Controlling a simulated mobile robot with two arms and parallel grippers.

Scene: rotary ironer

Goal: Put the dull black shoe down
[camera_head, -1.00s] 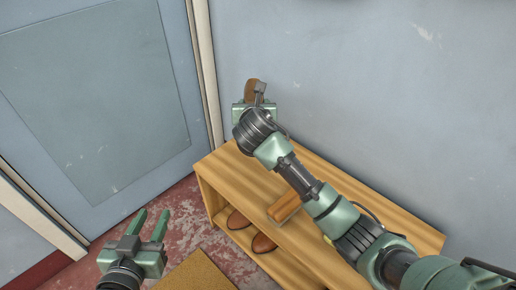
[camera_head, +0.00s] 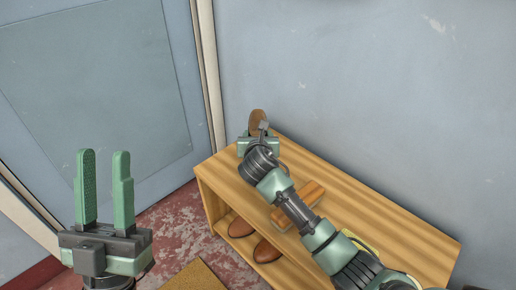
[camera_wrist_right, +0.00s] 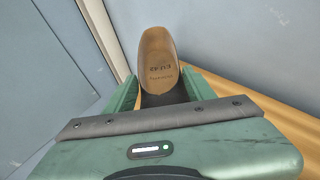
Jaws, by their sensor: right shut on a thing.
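My right gripper (camera_head: 258,143) is shut on a shoe (camera_head: 257,120) at the far left end of the wooden bench. In the right wrist view the shoe (camera_wrist_right: 158,62) shows its tan sole with printed size marks, and a dark part sits between the green fingers. Most of its upper is hidden, so its dull black finish cannot be confirmed. Whether the shoe touches the bench top cannot be told. My left gripper (camera_head: 104,180) is open and empty, left of the bench, with its fingers pointing up in the picture.
The wooden bench (camera_head: 345,200) stands against the blue-grey wall. A wooden brush-like block (camera_head: 298,206) lies on its top, partly behind my right arm. Two brown shoes (camera_head: 266,250) sit on the lower shelf. A tan mat (camera_head: 196,277) lies on the floor. A door (camera_head: 95,100) is at left.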

